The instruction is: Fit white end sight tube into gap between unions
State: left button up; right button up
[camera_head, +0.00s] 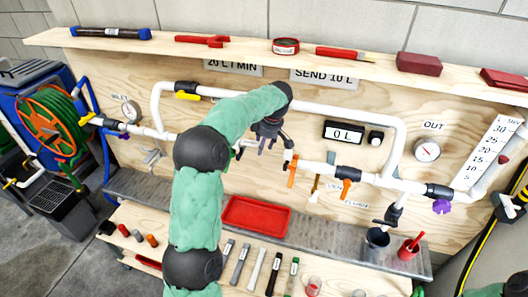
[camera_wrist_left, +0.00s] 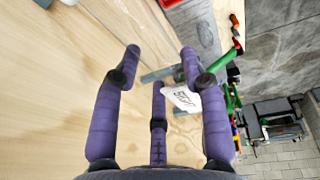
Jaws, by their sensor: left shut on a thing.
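My left gripper (camera_head: 268,140) is in front of the panel at the middle of the head view, by the pipe run. Its three purple fingers (camera_wrist_left: 160,60) show in the left wrist view, closed in on something I cannot make out clearly. A grey-green bar (camera_wrist_left: 160,75) crosses near the fingertips, beside a white tag (camera_wrist_left: 183,97). A white slender piece (camera_head: 257,268), possibly the white end sight tube, lies on the bench among similar pieces. A white pipe with an orange handle (camera_head: 292,170) is just right of the gripper. My arm and hand hide the gap between the unions.
A red tray (camera_head: 256,217) sits on the ledge below the gripper. White pipework (camera_head: 345,112) loops over the panel, with a gauge (camera_head: 427,149) at the right. A shelf (camera_head: 240,52) with tools runs above. A hose reel (camera_head: 45,125) stands at the left.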

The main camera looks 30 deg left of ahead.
aim_at(268, 147)
pick_arm(q)
jog(key=f, duration=0.3)
jog(key=shift+w+f+b, duration=0.2)
jog(key=shift+w+b, duration=0.05)
jog(key=shift+b, duration=0.1)
grip_shut()
jog(key=shift+s+f, duration=0.1)
jog(key=shift+f, duration=0.05)
jog(key=o, duration=1.2)
grip_release()
jog(key=shift+f, duration=0.15)
jog(key=shift+o, duration=0.2)
jog(key=shift+r, duration=0.2)
jog(key=shift+p+v, duration=0.65)
jog(key=shift+v, duration=3.05)
